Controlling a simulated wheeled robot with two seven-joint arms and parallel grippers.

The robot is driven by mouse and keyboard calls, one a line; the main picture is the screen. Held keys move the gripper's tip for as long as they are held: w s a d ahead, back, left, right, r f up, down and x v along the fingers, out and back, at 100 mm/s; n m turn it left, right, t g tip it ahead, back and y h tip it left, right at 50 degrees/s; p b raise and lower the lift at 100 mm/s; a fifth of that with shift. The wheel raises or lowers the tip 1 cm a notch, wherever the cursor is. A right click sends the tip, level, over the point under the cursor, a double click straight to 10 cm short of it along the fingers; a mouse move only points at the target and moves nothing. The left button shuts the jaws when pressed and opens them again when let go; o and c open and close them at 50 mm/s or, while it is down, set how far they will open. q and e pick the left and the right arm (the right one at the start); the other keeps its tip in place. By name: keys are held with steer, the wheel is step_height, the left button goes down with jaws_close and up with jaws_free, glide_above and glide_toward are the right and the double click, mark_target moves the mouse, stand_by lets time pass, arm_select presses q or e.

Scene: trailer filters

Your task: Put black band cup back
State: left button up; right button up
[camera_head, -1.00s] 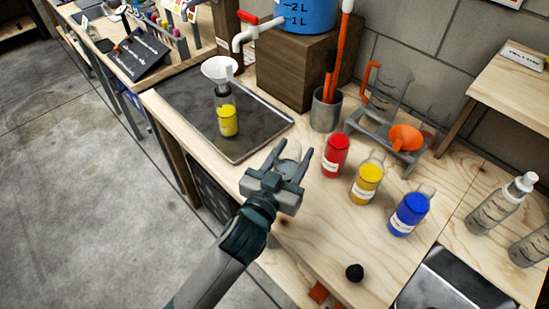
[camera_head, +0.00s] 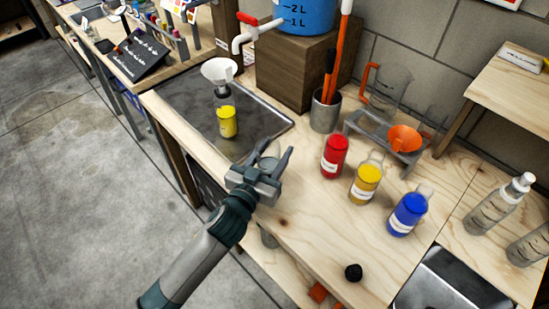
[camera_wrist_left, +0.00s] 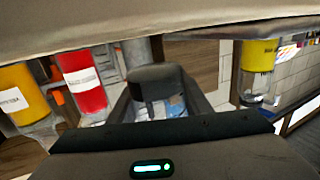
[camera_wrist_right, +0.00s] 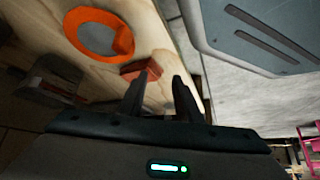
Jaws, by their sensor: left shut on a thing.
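My left gripper (camera_head: 273,161) is over the left edge of the wooden bench, between the dark tray and the red bottle. It is shut on a small clear cup (camera_head: 268,163), seen faintly between its fingers. The cup also shows dimly between the fingers in the left wrist view (camera_wrist_left: 163,108).
The dark tray (camera_head: 180,85) holds a yellow-filled bottle (camera_head: 227,120) with a white funnel (camera_head: 219,70). Red (camera_head: 334,157), yellow (camera_head: 366,183) and blue (camera_head: 408,214) bottles stand to the right. A rack (camera_head: 375,135) holds an orange funnel (camera_head: 405,138). A black knob (camera_head: 353,272) lies in front.

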arm_select(q)
steer(key=shift+f, duration=1.5)
steer(key=shift+f, duration=0.1)
steer(key=o, duration=1)
steer(key=shift+o, duration=1.1)
